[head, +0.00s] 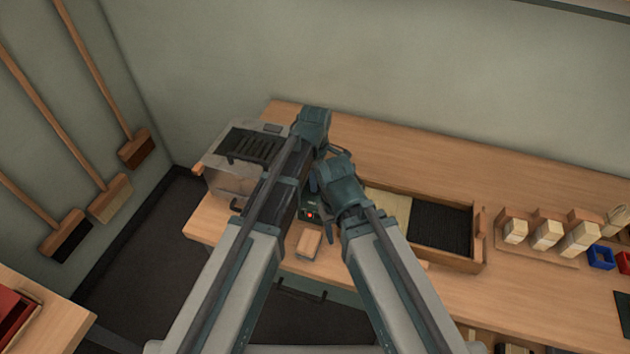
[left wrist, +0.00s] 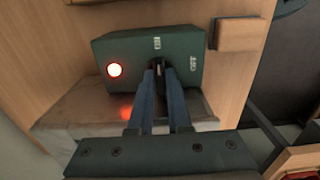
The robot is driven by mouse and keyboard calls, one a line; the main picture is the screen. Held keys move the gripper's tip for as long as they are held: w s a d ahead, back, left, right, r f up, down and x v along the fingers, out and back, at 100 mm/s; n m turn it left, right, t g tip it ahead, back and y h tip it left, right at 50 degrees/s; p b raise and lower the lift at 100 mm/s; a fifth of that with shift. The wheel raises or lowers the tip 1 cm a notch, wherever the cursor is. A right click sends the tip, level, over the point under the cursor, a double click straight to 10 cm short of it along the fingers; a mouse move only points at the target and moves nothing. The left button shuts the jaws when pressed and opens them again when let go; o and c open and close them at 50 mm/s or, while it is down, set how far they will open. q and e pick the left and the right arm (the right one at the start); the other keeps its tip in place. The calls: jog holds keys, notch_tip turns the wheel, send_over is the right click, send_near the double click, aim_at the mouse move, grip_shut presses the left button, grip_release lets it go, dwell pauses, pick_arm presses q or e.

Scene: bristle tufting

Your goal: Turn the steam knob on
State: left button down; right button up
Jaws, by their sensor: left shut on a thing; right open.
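A dark green control box (left wrist: 135,50) with a glowing red lamp (left wrist: 115,70) fills the middle of the left wrist view. Its small dark knob (left wrist: 157,68) sits between the fingertips of my left gripper (left wrist: 160,76), which is shut on it. Two small white labels are on the box face by the knob, too small to read surely. In the head view, the box shows only partly, with its red lamp (head: 310,215), behind my arms. My right gripper (head: 322,182) is close to the box, open, its fingertips mostly hidden.
A grey machine with a dark slotted top (head: 255,146) stands at the bench's left end. A wooden tray (head: 484,250) with dark bristles lies to the right, with wooden blocks (head: 546,234) beyond. A small wooden block (head: 308,242) lies at the front edge.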

dwell(0.4)
pick_arm(q)
jog(key=c, duration=0.9)
grip_release()
jog(key=shift+o, duration=0.2)
jog(key=shift+r, duration=0.15)
notch_tip(320, 180, up, 14)
jog(key=p, duration=1.3)
jog(key=shift+f+p, duration=0.25)
jog(key=shift+p, duration=0.15)
